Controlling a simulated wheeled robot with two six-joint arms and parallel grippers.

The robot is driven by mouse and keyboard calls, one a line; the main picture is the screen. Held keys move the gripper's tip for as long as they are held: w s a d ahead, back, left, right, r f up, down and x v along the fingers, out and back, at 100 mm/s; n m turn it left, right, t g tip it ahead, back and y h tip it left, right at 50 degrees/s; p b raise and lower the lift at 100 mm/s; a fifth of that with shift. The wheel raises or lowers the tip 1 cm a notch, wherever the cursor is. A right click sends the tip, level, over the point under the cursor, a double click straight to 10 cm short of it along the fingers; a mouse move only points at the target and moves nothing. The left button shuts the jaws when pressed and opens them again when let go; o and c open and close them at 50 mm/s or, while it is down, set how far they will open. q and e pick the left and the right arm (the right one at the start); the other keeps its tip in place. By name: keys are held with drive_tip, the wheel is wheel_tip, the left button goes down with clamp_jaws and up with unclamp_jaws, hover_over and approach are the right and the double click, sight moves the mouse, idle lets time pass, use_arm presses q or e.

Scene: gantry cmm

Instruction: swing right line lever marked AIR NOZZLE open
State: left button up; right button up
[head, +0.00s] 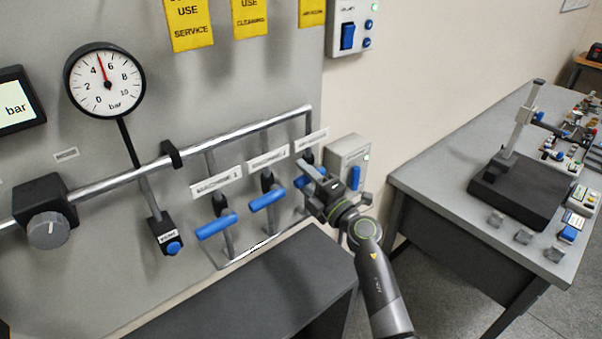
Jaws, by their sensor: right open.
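Three blue line levers hang below the pipe on the panel. The right lever (303,181) sits under a white label (311,140) whose text is too small to read. My right gripper (312,178) is open at this lever, and its fingers partly cover it. I cannot tell whether they touch it or whether the lever is between them. The visible part of the lever lies crosswise to its vertical line. My left gripper is not in view.
The middle lever (267,200) and left lever (216,226) are close by on the left. A grey box with a blue switch (355,178) is just right of my gripper. A dark bench (270,285) lies below; a grey table (440,190) stands right.

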drive_tip(key=shift+w+a+r, duration=0.15)
drive_tip(key=shift+w+a, duration=0.2)
drive_tip(key=shift+w, duration=0.15)
drive_tip(key=shift+c, duration=0.4)
clamp_jaws()
